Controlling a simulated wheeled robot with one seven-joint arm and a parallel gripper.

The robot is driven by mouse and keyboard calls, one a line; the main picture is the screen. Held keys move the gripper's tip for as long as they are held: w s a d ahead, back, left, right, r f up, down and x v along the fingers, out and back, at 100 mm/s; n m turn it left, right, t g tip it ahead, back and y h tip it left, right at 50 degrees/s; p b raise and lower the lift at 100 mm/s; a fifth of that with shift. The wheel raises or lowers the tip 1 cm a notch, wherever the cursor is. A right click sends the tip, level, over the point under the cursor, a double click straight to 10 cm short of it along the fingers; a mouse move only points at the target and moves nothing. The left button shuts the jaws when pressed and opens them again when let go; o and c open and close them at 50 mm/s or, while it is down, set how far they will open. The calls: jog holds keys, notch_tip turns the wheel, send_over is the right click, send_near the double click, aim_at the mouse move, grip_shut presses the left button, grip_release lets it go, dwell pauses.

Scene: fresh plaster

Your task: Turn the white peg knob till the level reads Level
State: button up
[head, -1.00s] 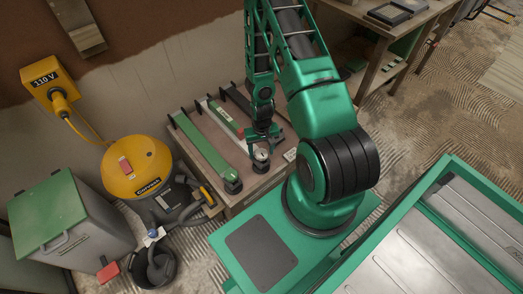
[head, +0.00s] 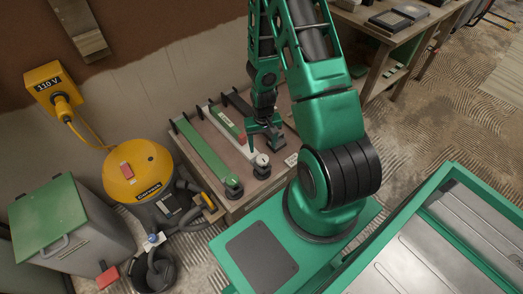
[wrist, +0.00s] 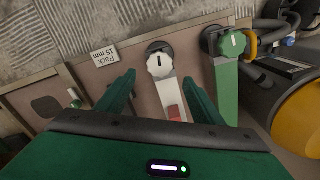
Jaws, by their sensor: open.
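The white peg knob (wrist: 160,63) sits at the near end of a white bar in the wrist view, with a dark mark on its face. It also shows in the head view (head: 262,161), just below my gripper (head: 263,145). My gripper is open and empty. In the wrist view its two green fingers (wrist: 160,78) stand apart, on either side of the white bar and short of the knob.
A green knob (wrist: 233,43) on a green bar (head: 205,148) is close beside the white one. A dark bar lies on the other side. A "Pack 15 mm" label (wrist: 104,54) lies on the bench. A yellow vacuum (head: 138,172) stands left of the bench.

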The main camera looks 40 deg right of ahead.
jog(key=shift+r, duration=1.15)
jog(key=s+d+r+h, duration=0.1)
jog(key=s+d+r, duration=0.1)
jog(key=r, duration=0.8)
jog(key=s+d+r, duration=0.2)
jog(key=r, duration=0.9)
jog(key=s+a+r+m, duration=0.1)
jog(key=s+r, duration=0.6)
jog(key=r, duration=0.1)
jog(key=s+a+r+y, duration=0.1)
jog(key=s+a+r, duration=0.1)
jog(key=s+r, duration=0.5)
jog(key=shift+s+a+r+m, duration=0.3)
jog(key=shift+s+r+m, duration=0.1)
jog(key=shift+s, duration=0.4)
